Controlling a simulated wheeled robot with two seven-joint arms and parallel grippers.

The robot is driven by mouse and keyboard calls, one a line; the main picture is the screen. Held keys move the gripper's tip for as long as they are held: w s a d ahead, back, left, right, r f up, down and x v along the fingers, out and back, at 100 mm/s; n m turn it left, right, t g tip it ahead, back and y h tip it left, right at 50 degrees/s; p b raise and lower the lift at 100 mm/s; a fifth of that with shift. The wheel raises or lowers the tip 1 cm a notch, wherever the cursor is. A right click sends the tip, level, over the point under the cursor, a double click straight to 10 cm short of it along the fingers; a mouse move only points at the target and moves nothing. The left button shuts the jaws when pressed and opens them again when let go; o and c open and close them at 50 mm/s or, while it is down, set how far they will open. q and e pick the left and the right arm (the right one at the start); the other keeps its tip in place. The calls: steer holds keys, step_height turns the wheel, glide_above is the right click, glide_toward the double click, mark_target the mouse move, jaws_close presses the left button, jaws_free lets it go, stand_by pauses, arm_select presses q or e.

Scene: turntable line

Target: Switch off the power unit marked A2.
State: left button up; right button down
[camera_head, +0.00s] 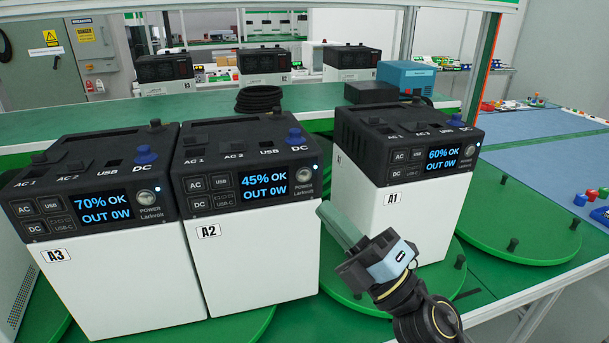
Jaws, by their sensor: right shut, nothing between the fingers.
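The power unit marked A2 (255,262) stands in the middle, a white box with a black top. Its lit blue screen (264,183) reads 45% OK, OUT 0W. My right gripper (328,214) is shut and empty. Its fingertips point up and left, just right of A2's front and below the button; I cannot tell if they touch the box. My left gripper is out of view.
Unit A3 (125,275) stands close on the left of A2, and unit A1 (415,220) stands to the right behind my right gripper. Both screens are lit. The units stand on green round turntables (520,225). A coiled black cable (259,98) lies behind.

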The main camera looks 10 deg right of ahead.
glide_toward(294, 165)
step_height(294, 165, up, 2)
steer(key=w+a, duration=0.1)
steer(key=a, duration=0.1)
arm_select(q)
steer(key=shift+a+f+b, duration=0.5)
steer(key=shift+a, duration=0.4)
arm_select(e)
steer(key=shift+w+a+r, duration=0.1)
steer(key=shift+w+r, duration=0.15)
steer(key=shift+w, duration=0.35)
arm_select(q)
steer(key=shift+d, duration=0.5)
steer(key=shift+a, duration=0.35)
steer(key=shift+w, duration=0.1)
arm_select(e)
steer(key=shift+w, duration=0.45)
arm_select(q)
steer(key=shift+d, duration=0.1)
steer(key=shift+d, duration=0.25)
